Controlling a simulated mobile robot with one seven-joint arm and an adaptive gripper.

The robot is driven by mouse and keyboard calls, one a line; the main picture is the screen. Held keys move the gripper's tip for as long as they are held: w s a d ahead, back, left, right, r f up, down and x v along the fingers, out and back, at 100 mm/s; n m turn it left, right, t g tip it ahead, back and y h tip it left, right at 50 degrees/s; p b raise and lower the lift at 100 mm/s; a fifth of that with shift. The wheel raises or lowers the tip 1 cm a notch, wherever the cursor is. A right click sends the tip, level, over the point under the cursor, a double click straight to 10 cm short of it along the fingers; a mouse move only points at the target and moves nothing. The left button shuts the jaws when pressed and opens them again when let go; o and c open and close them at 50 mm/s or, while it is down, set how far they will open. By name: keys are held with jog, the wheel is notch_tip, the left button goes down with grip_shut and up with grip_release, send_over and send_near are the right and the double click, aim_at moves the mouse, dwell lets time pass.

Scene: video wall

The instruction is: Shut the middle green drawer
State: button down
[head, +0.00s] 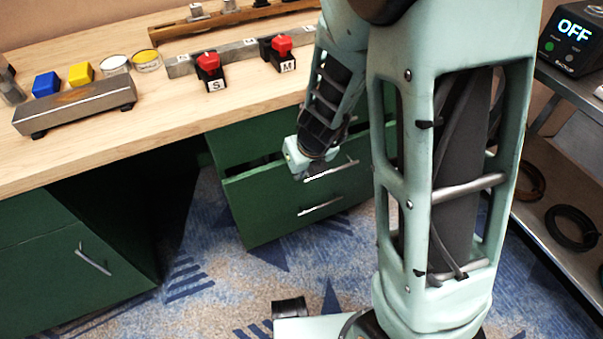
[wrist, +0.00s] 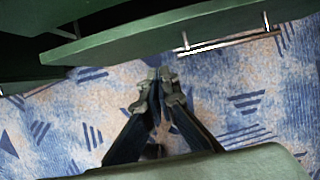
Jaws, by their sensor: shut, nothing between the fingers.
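The green drawer unit (head: 258,131) stands under the wooden desk. Its middle drawer (head: 247,186) is pulled out, with a dark gap behind the top edge of its front. A metal handle (head: 338,169) is on that front. In the wrist view, a green drawer front (wrist: 120,43) crosses the top, with a handle (wrist: 225,44). My gripper (head: 299,174) is by the drawer front, left of the handle, partly hidden by my wrist. In the wrist view, my gripper (wrist: 159,76) has its fingers together, empty, over the carpet. I cannot tell whether it touches the drawer.
A lower handle (head: 320,207) shows below. A green cabinet (head: 50,265) stands at left. The desk (head: 150,130) carries blue and yellow blocks and red-topped switches. A metal shelf (head: 560,170) with a device reading OFF is at right. Patterned carpet (head: 215,275) is open in front.

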jog(key=shift+w+a+f+b, duration=0.1)
jog(key=shift+w+a+f, duration=0.25)
jog(key=shift+w, duration=0.45)
jog(key=shift+w+a+f+b, duration=0.1)
jog(key=shift+w+a+f, duration=0.1)
jog(key=shift+w+f, duration=0.4)
jog(key=shift+w+a+f+b, duration=0.1)
jog(key=shift+w+a+f, duration=0.15)
jog(key=shift+w, duration=0.7)
jog(key=shift+w+a+r+p, duration=0.1)
jog(key=shift+w+a+p, duration=0.15)
jog(key=shift+w+p, duration=0.35)
jog(key=shift+w+a+p, duration=0.25)
jog(key=shift+w+p, duration=0.25)
jog(key=shift+w, duration=0.1)
jog(key=shift+s, duration=0.1)
